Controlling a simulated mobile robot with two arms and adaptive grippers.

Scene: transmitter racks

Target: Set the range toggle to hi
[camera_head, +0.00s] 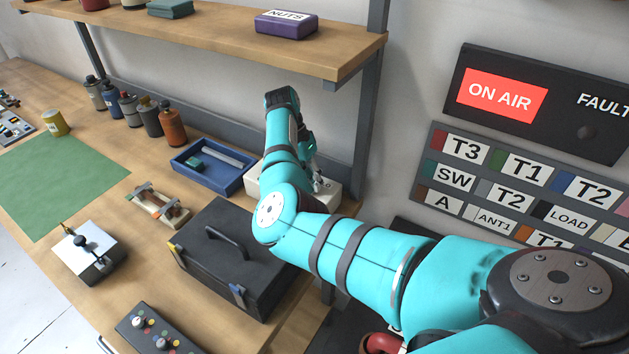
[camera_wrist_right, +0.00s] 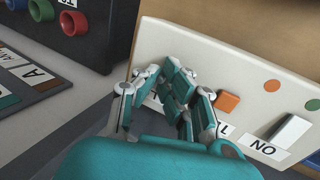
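A white panel box (camera_head: 332,192) stands at the right end of the bench in the head view, mostly behind my right arm. In the right wrist view its pale face (camera_wrist_right: 240,75) fills the right side, with a white switch (camera_wrist_right: 288,131) above a label reading ON. Another label is partly covered by a finger. My right gripper (camera_wrist_right: 178,88) is close in front of this face, its fingers drawn together, and it hides what lies behind them. It also shows small in the head view (camera_head: 318,182). I cannot make out the range toggle or its setting. My left gripper is not in view.
A black toolbox (camera_head: 225,250) and a blue tray (camera_head: 207,172) stand near the white box. A button panel (camera_head: 155,335) is at the front. A shelf (camera_head: 230,35) overhangs the bench. A dark box with coloured knobs (camera_wrist_right: 75,22) is left of the gripper.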

